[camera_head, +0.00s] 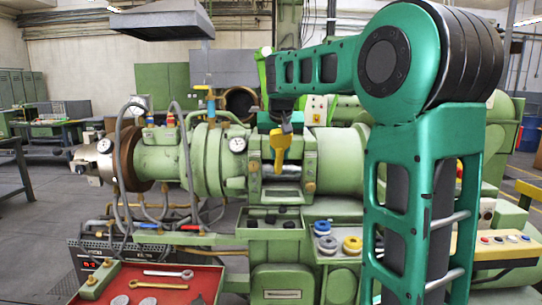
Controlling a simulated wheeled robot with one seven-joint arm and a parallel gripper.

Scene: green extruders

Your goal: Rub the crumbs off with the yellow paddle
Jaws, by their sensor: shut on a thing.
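The yellow paddle (280,148) hangs in front of the middle of the green extruder (340,160), its broad part upward and a narrower end pointing down. My gripper (285,127) is small and dark in this view and is shut on the paddle's upper part. I cannot tell whether the paddle touches the machine behind it. No crumbs can be made out at this size. A shallow green tray (243,226) with dark lumps lies below the paddle; I cannot tell what the lumps are.
My arm covers much of the right side. Blue, yellow and grey rings (352,245) lie on a shelf below right. A red tray (120,278) with a wrench (168,274) and discs is at lower left. Grey hoses and a gauge (237,144) stand left of the paddle.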

